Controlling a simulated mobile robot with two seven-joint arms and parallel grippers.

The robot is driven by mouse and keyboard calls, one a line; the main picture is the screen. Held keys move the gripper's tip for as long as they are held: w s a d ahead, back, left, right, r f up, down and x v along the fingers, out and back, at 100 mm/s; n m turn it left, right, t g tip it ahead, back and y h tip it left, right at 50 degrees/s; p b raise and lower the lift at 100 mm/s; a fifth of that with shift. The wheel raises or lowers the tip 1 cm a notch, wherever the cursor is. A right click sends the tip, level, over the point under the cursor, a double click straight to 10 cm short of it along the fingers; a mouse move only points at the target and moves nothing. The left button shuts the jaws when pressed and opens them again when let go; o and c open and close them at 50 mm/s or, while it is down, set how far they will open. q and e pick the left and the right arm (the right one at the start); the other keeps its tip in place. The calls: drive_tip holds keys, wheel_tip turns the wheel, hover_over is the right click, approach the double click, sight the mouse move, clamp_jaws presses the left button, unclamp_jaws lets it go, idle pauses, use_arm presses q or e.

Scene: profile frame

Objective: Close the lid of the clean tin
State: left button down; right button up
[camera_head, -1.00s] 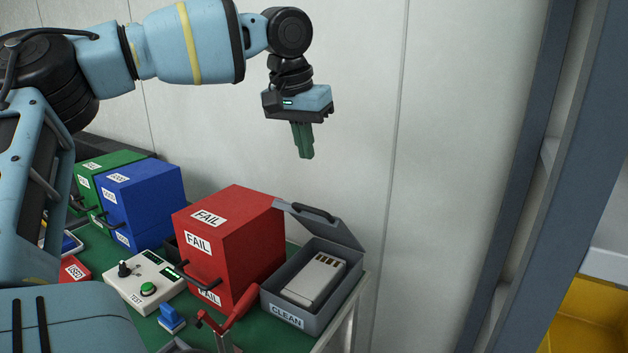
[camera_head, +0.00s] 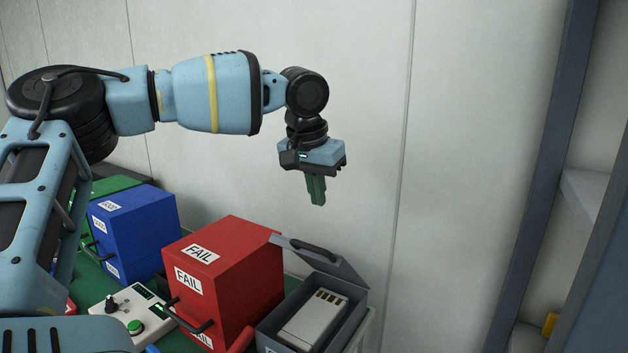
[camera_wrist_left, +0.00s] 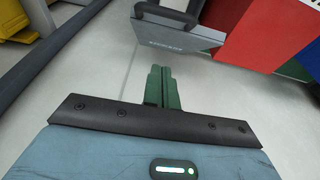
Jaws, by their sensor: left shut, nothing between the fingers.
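The clean tin (camera_head: 352,318) is a grey box at the lower right of the head view, partly cut off by the bottom edge. Its lid (camera_head: 322,258) stands open, tilted up at the back, with a dark handle (camera_head: 313,250). A light grey device with dark slots (camera_head: 314,318) lies inside. My left gripper (camera_head: 317,203) is shut and empty, pointing down in the air above the lid and apart from it. In the left wrist view the lid (camera_wrist_left: 178,35) and its handle (camera_wrist_left: 168,14) show beyond the shut green fingers (camera_wrist_left: 162,72). My right gripper is not in view.
A red FAIL box (camera_head: 228,275) stands directly left of the tin, with a blue box (camera_head: 135,232) farther left. A white control box with a green button (camera_head: 134,326) sits in front. A pale wall (camera_head: 370,120) is behind; grey shelving (camera_head: 545,190) stands right.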

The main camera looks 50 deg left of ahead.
use_arm(q)
hover_over(313, 254)
drive_tip(key=w, duration=0.3)
drive_tip(key=f, duration=0.5)
drive_tip(key=shift+s+a, duration=0.25)
drive_tip(key=shift+s+d+f+p, duration=0.2)
drive_tip(key=shift+s+p, duration=0.15)
drive_tip(key=shift+s, duration=0.3)
drive_tip(key=shift+s+d+f+p, duration=0.15)
drive_tip(key=shift+s+p, duration=0.15)
drive_tip(key=shift+s, duration=0.3)
drive_tip(key=shift+s+f, duration=0.45)
drive_tip(key=shift+f, duration=0.05)
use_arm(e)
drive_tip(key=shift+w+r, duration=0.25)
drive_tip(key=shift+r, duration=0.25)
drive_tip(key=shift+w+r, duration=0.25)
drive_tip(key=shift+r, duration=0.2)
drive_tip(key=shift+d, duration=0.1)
